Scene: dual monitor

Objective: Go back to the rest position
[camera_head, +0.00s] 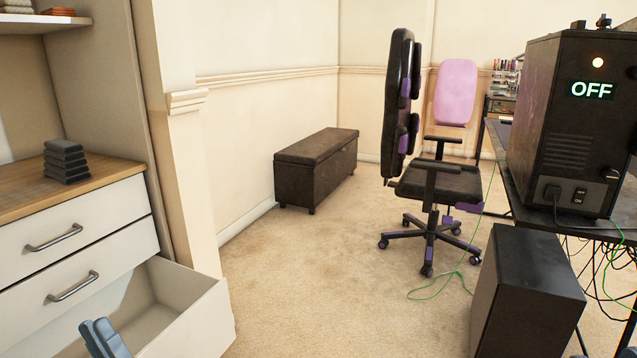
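My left gripper (105,338) shows at the bottom left edge, in front of the open lower drawer (185,318) of a white cabinet. Its two blue-grey fingers lie close together, with nothing visible between them. The rest of the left arm is out of the picture. I cannot make out my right gripper.
A black office chair (440,185) stands mid-right, with a dark bench (317,170) by the wall. A dark box reading OFF (570,120) sits on a desk at right, above a black floor unit (525,290). Green cable lies on the carpet. The middle floor is clear.

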